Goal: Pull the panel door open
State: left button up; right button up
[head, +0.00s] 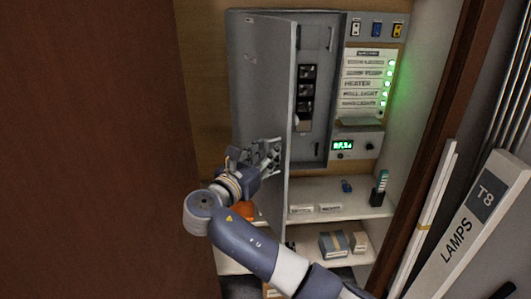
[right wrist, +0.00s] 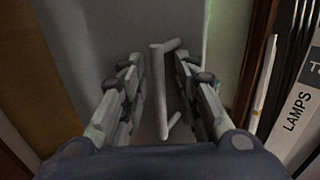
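The grey panel door (head: 262,80) stands partly open, hinged on its left, with dark switches visible inside the box to its right. My right gripper (head: 272,155) is at the outer face of the door, near its free edge. In the right wrist view my right gripper (right wrist: 158,88) has its fingers spread on both sides of the door's grey bar handle (right wrist: 158,95). Gaps show between the handle and both fingers. The door face (right wrist: 85,40) fills the background there. The handle is hard to make out in the head view. My left gripper is not in view.
A labelled panel with green lights (head: 368,85) is right of the box. Shelves (head: 365,208) below hold small items. A white LAMPS box (head: 475,225) and a dark wood post (head: 435,130) stand at right. A brown wood surface (head: 90,130) fills the left.

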jog(key=shift+s+a, duration=0.15)
jog(key=shift+a, duration=0.1)
jog(key=v, duration=0.7)
jog(key=shift+d, duration=0.1)
